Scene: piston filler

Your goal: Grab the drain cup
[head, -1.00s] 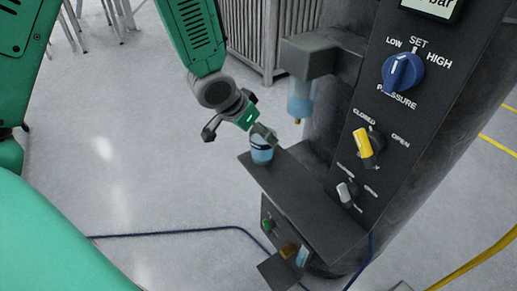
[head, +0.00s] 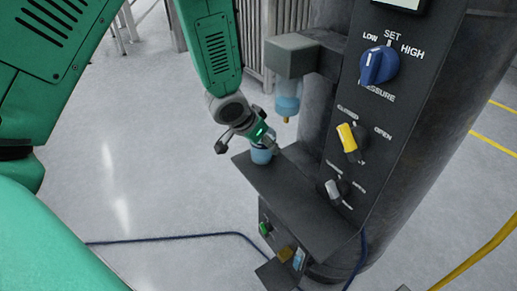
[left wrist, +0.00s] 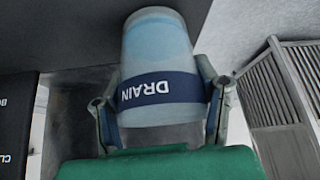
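The drain cup (head: 261,155) is a small light-blue cup with a dark blue band. It stands at the far left end of the dark shelf (head: 300,205) on the filler. In the left wrist view the cup (left wrist: 160,55) fills the middle, with "DRAIN" upside down on its band. My left gripper (head: 246,146) is at the cup, its fingers spread. In the left wrist view one finger of the gripper (left wrist: 160,108) shows on each side of the cup, close to its band. I cannot tell whether they touch it. My right gripper is out of view.
A grey block with a blue-filled bowl (head: 287,95) hangs above the shelf. The panel to the right has a blue pressure knob (head: 379,66), a yellow valve knob (head: 348,140) and a grey knob (head: 335,189). A dark hose (head: 180,238) lies on the open floor.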

